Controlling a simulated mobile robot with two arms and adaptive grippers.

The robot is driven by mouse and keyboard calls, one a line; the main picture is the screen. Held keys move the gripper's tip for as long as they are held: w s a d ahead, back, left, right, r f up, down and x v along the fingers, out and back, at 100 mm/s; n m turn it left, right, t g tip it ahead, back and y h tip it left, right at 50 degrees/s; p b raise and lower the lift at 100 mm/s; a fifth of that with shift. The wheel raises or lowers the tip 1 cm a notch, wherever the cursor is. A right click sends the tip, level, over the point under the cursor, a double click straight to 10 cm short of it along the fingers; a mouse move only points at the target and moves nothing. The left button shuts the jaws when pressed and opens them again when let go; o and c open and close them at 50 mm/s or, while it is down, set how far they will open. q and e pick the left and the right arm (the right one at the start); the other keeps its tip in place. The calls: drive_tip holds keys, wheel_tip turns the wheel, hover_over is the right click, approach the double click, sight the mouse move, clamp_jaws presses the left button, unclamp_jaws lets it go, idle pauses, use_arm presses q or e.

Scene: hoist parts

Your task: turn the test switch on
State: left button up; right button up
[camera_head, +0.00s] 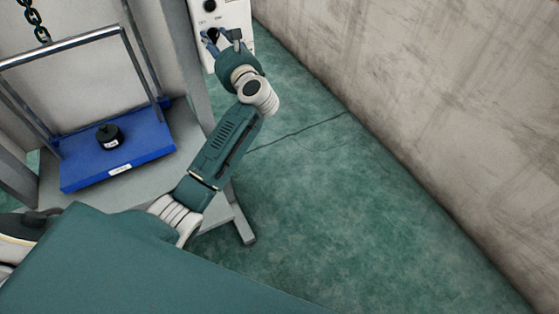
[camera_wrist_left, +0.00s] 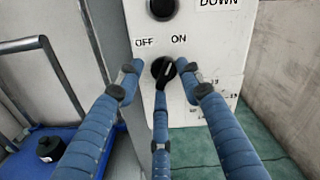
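The test switch is a black rotary knob (camera_wrist_left: 163,70) on a white control panel (camera_wrist_left: 215,55), with OFF printed above left and ON above right. A pale line shows on the knob; I cannot tell surely which label it points to. My left gripper (camera_wrist_left: 160,72) has its three blue fingers spread around the knob, two at the sides and one below. The side fingertips look apart from the knob; the lower finger overlaps its bottom edge, and contact is unclear. In the head view the left gripper (camera_head: 222,40) is at the panel (camera_head: 235,15). My right gripper is not seen.
Another black knob (camera_wrist_left: 162,8) sits above the labels, beside a DOWN label. Left of the panel, a blue platform (camera_head: 80,175) with a metal frame hangs from a chain (camera_head: 35,20) and bears a black weight (camera_head: 109,136). A concrete wall (camera_head: 420,90) stands right; the green floor is clear.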

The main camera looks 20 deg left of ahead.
use_arm(q)
drive_tip(key=shift+a+r+n, duration=0.1)
drive_tip(key=shift+r+n, duration=0.1)
drive_tip(key=shift+n, duration=0.1)
drive_tip(key=shift+f, duration=0.1)
drive_tip(key=b+v, duration=0.3)
drive_tip(key=v, duration=0.8)
drive_tip(key=d+f+m+t+h, duration=0.1)
drive_tip(key=d+f+m+h, duration=0.3)
drive_tip(key=f+m, duration=0.7)
drive_tip(key=d+f+m+t+h, duration=0.2)
drive_tip(key=d+f+m+h, duration=0.1)
drive_tip(key=f+m, duration=0.8)
drive_tip(key=d+f+m+t+h, duration=0.2)
drive_tip(key=d+f+m+h, duration=0.2)
drive_tip(key=f+m, duration=0.7)
drive_tip(key=shift+s+d+f+m+h+p, duration=0.3)
drive_tip(key=shift+s+d+f+m+p, duration=0.15)
drive_tip(key=shift+d, duration=0.6)
